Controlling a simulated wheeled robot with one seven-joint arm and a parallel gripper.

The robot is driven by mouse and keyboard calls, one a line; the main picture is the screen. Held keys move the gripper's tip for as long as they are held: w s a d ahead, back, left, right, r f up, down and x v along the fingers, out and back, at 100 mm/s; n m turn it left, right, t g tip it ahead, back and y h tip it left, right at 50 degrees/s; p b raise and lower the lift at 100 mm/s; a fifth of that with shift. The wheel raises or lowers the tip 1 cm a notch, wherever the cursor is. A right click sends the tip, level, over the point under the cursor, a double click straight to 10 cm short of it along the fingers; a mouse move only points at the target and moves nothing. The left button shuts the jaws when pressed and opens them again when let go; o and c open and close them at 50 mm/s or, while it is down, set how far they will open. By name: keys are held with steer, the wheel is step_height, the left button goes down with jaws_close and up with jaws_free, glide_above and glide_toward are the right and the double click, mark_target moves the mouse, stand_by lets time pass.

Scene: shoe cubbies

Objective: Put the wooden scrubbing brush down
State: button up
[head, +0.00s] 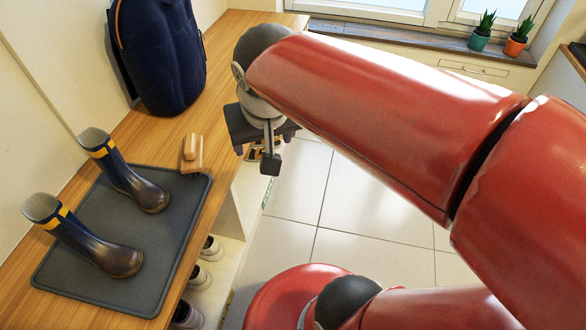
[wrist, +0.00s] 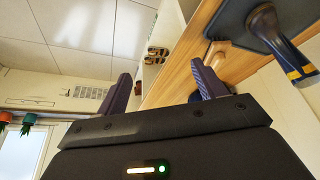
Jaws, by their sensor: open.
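The wooden scrubbing brush (head: 192,153) rests on the wooden bench top (head: 222,98), at the far right corner of the dark boot tray. Its bristle end is at or just over the tray's edge; exact contact is unclear. In the wrist view the brush (wrist: 214,52) shows beyond the right finger, partly hidden by it. My gripper (head: 264,143) is open and empty, right of the brush and past the bench's front edge. In the wrist view its two purple fingers (wrist: 165,84) stand wide apart with nothing between them.
Two navy and yellow rubber boots (head: 140,187) stand on the boot tray (head: 176,250). A dark blue backpack (head: 160,55) stands at the bench's far end. Shoes (head: 200,275) sit in cubbies below. Potted plants (head: 483,32) line the windowsill. Tiled floor (head: 350,210) lies right of the bench.

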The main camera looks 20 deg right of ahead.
steer(key=s+d+f+t, duration=0.1)
steer(key=s+d+f, duration=0.1)
steer(key=s, duration=0.5)
steer(key=shift+d+f+n, duration=0.25)
steer(key=shift+n, duration=0.15)
step_height(320, 180, up, 4)
steer(key=p, duration=0.3)
steer(key=shift+f, duration=0.25)
steer(key=shift+o, duration=0.3)
